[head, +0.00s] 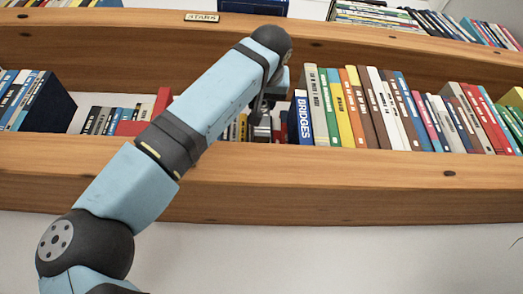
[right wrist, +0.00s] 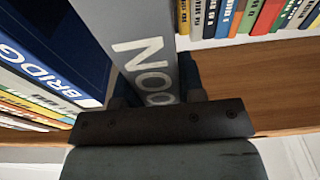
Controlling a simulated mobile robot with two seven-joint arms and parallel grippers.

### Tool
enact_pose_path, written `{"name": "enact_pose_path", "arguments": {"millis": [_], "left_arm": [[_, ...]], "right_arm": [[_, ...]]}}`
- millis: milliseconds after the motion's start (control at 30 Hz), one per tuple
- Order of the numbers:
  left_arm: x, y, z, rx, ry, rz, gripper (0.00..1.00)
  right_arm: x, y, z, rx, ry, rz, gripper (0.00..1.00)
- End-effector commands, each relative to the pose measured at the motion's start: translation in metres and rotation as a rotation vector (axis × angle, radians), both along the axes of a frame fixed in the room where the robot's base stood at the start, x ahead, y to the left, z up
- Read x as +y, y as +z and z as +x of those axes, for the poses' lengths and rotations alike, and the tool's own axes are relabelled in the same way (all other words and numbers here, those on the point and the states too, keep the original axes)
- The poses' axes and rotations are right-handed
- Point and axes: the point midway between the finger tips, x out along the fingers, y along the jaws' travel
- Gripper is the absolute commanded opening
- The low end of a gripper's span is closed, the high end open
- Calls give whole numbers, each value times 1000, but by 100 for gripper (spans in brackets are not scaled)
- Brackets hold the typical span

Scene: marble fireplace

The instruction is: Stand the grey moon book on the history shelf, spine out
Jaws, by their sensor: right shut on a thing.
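The grey moon book (right wrist: 138,38) is in my right gripper (right wrist: 157,98) in the right wrist view. Large pale letters, part of its title, run along its spine, which faces the camera. My right gripper is shut on it, with a finger at each side. The book stands close beside the dark blue BRIDGES book (right wrist: 60,45); I cannot tell if they touch. In the head view my right gripper (head: 262,128) reaches into the middle shelf (head: 350,170), just left of the BRIDGES book (head: 303,118). My arm mostly hides the grey book there. My left gripper is not in view.
A row of upright books (head: 390,108) continues right of BRIDGES. Left of my arm are a red book (head: 161,103), small books (head: 110,120) and a dark blue book (head: 50,105). A label reading STARS (head: 201,17) is on the board above. No history label is readable.

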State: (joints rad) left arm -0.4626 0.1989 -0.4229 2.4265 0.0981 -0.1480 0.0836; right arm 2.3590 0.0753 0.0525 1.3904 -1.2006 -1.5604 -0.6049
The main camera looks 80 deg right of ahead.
Motion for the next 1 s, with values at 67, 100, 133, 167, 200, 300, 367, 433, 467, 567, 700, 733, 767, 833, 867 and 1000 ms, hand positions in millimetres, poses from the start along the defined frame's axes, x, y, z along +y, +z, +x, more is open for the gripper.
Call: {"name": "enact_pose_path", "arguments": {"millis": [67,100,133,167,200,300,367,433,467,567,700,733,767,833,867,1000], "left_arm": [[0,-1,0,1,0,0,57],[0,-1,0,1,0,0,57],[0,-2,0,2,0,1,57],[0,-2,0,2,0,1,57],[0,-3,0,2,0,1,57],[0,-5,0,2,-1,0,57],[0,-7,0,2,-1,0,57],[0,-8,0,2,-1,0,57],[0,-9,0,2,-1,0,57],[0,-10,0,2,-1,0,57],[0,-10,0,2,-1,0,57],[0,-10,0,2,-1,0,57],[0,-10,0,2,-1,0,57],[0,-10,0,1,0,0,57],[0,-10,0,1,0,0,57],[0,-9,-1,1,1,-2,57]], "right_arm": [[1,0,0,0,0,-2,0],[1,-1,0,-1,0,-2,0],[1,-1,0,-1,0,-2,0],[1,-2,0,-1,0,-2,0],[1,-3,0,-1,0,-2,0],[1,-6,0,-1,0,-2,0],[1,-8,0,-1,0,-2,0],[1,-10,0,-1,0,-2,0],[1,-11,0,-1,0,-2,0],[1,-13,0,-1,0,-2,0],[2,-13,0,0,0,-2,0],[2,-13,0,0,0,-2,0],[2,-13,0,0,0,-2,0],[2,-13,0,0,0,-2,0],[2,-13,0,0,0,-2,0],[1,-13,0,0,0,-2,0]]}}
